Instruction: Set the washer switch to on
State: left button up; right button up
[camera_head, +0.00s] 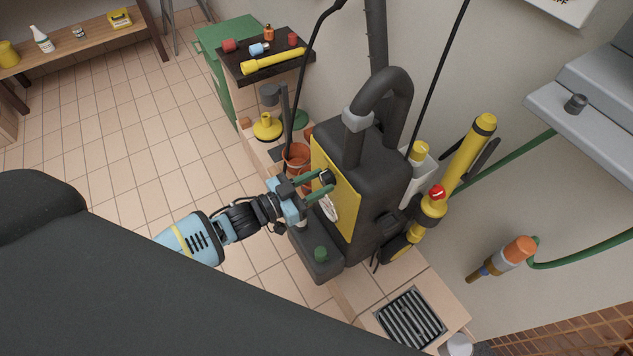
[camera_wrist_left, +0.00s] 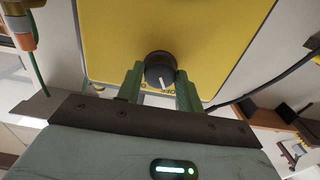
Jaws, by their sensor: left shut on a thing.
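The washer (camera_head: 378,165) is a dark grey upright machine with a yellow front panel (camera_head: 347,205). The panel also fills the top of the left wrist view (camera_wrist_left: 205,30). The switch is a round black knob (camera_wrist_left: 159,68) on the panel, with a white pointer line facing down and slightly right in that view. Partly hidden lettering, seemingly "OFF", lies beside the knob's lower right. My left gripper (camera_head: 323,180) is at the panel. Its green fingers (camera_wrist_left: 160,78) are shut on the knob, one on each side. My right gripper is not in view.
A dark base with a green cap (camera_head: 320,254) juts out below the panel. An orange bucket (camera_head: 297,157) stands just beyond the washer. A floor drain grate (camera_head: 411,318) lies to the right. The tiled floor at left is clear.

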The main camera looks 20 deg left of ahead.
pick_arm(q)
jog(key=shift+m, duration=0.4)
jog(key=m, duration=0.4)
jog(key=shift+m, duration=0.4)
jog(key=m+b, duration=0.1)
jog(key=m, duration=0.5)
jog(key=shift+m, duration=0.3)
jog(key=o, duration=1)
jog(key=shift+b+v, duration=0.3)
jog(key=shift+v, duration=3.65)
